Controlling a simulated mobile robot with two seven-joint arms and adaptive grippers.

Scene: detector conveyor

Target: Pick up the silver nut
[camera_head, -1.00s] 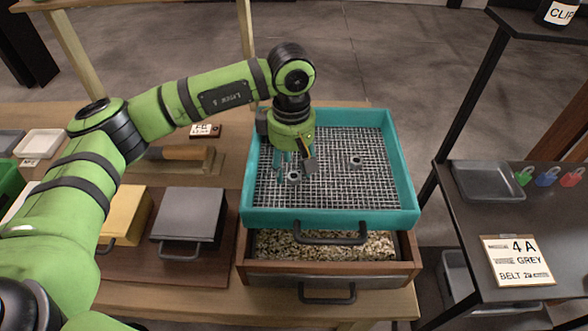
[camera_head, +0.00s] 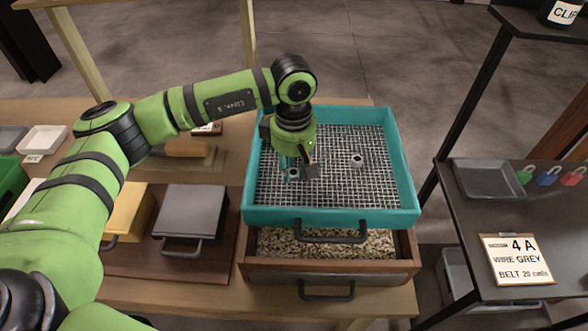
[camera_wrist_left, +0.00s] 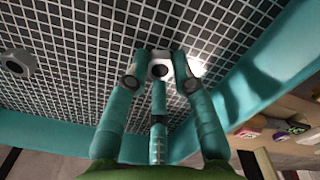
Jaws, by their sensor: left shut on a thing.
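A silver nut (camera_wrist_left: 160,67) lies between the teal fingers of my left gripper (camera_wrist_left: 158,75) in the left wrist view. The fingers are shut on it, close over the wire mesh; I cannot tell whether it is clear of the mesh. In the head view the left gripper (camera_head: 297,172) is inside the teal sieve tray (camera_head: 330,217), with the held nut (camera_head: 293,174) showing small at its tips. A second nut (camera_head: 357,160) lies apart on the mesh to the right; it also shows at the left in the wrist view (camera_wrist_left: 18,62). My right gripper is not in view.
The teal tray's raised walls surround the gripper. A wooden drawer of gravel (camera_head: 325,245) sits below it. A grey lidded box (camera_head: 190,212) and a yellow box (camera_head: 128,212) stand to the left. A dark side table (camera_head: 470,215) with a grey tray (camera_head: 488,180) and sign (camera_head: 517,260) is at right.

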